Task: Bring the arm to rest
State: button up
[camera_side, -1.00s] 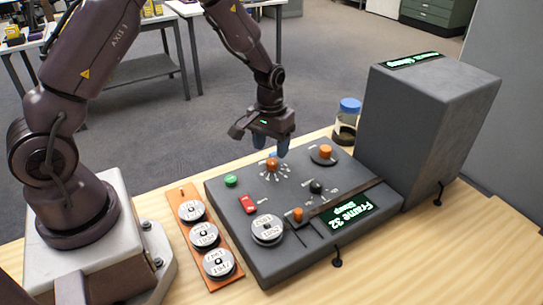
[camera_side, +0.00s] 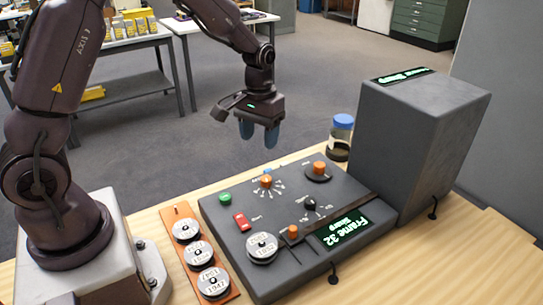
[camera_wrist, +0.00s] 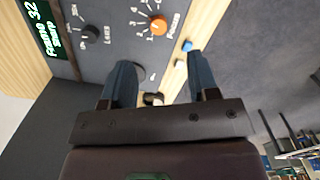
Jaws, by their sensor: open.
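My gripper (camera_side: 258,132) has two blue fingers, which stand apart with nothing between them. In the side view it hangs in the air above and behind the back edge of the grey control panel (camera_side: 283,238). In the wrist view the open fingers (camera_wrist: 160,85) point at the panel, with the orange focus knob (camera_wrist: 159,25) beyond them. The panel's display (camera_side: 345,229) reads "Frame 32" and, seemingly, "Sharp".
A tall grey box (camera_side: 420,135) stands at the panel's right, and a blue-lidded jar (camera_side: 341,138) sits behind it. An orange rack (camera_side: 175,213) with labelled reels lies at the left. A labelled reel (camera_side: 262,247) sits on the panel. Air above the panel is clear.

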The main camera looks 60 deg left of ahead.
jog(key=s+d+r+m+t, duration=0.2)
jog(key=s+d+r+t, duration=0.1)
jog(key=s+r, duration=0.5)
jog(key=s+d+r+m+t, duration=0.2)
jog(key=s+d+r+t, duration=0.1)
jog(key=s+r, duration=0.6)
jog(key=shift+s+d+r+m, duration=0.25)
jog(key=shift+s+d+m, duration=0.15)
jog(key=shift+s+d, duration=0.4)
jog(key=shift+s+a, duration=0.15)
jog(key=shift+c, duration=0.5)
dwell(2.4)
